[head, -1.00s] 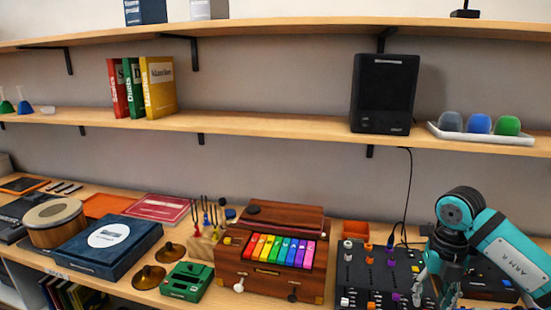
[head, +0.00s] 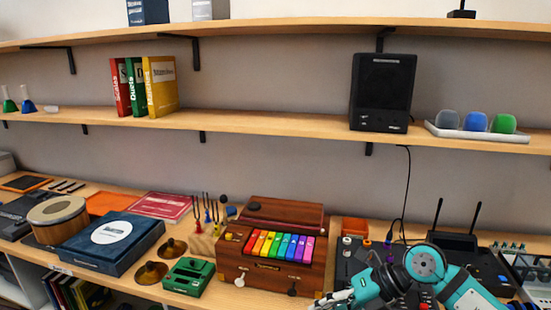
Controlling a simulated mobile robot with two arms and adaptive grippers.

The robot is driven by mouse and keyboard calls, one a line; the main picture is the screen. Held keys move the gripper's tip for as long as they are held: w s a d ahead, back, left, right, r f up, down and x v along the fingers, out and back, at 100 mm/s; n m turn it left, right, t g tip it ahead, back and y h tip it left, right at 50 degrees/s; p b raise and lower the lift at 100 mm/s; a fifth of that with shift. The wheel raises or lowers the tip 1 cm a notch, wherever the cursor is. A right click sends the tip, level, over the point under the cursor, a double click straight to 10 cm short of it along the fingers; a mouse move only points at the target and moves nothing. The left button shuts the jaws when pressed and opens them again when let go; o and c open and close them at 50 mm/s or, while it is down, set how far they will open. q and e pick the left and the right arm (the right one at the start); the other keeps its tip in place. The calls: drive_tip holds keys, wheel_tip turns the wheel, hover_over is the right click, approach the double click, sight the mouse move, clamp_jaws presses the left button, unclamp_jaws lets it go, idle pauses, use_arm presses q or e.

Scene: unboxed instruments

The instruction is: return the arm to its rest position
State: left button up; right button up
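My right arm is at the lower right of the head view, in front of the black mixer (head: 350,262). It is bent, with its forearm pointing left. Its gripper (head: 322,303) is low at the bottom edge, in front of the right end of the wooden box with coloured keys (head: 278,247). The fingers are small and partly cut off, so I cannot tell whether they are open or shut. My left arm and gripper are not in view.
A black router-like device with two antennas (head: 457,243) stands behind my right arm. A green device (head: 189,277), brass cymbals (head: 151,273), a blue box (head: 108,241) and a drum (head: 58,220) lie left. The shelf above holds a speaker (head: 382,92).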

drive_tip(key=s+a+r+m+t+y, duration=0.2)
drive_tip(key=a+r+m+t+y, duration=0.3)
drive_tip(key=a+r+y, duration=0.45)
drive_tip(key=w+d+r+m+t+h, duration=0.25)
drive_tip(key=d+m+t, duration=0.25)
drive_tip(key=m+t, duration=0.5)
drive_tip(key=w+d+f+m+t+h, duration=0.1)
drive_tip(key=d+f+m+t+h, duration=0.4)
drive_tip(key=d+m+h, duration=0.55)
drive_tip(key=s+d+f+m+g+h, duration=0.2)
drive_tip(key=f+m+g+h, duration=0.1)
drive_tip(key=f, duration=0.3)
drive_tip(key=s+d+f+m+g+h, duration=0.2)
drive_tip(key=f+m+g+h, duration=0.15)
drive_tip(key=f, duration=0.25)
drive_tip(key=s+f+m+g, duration=0.1)
drive_tip(key=s+f+g, duration=0.55)
drive_tip(key=s, duration=0.55)
drive_tip(key=s+f+m+g, duration=0.2)
drive_tip(key=s+f+g, duration=0.3)
drive_tip(key=s+f, duration=0.45)
wheel_tip(320, 180, down, 25)
drive_tip(key=s+g, duration=0.1)
drive_tip(key=s, duration=0.1)
drive_tip(key=s+d+f+g, duration=0.1)
drive_tip(key=s+d+f, duration=0.2)
drive_tip(key=s+f, duration=1.2)
drive_tip(key=shift+s+f+n, duration=0.3)
drive_tip(key=shift+s+n, duration=0.1)
drive_tip(key=shift+s, duration=0.6)
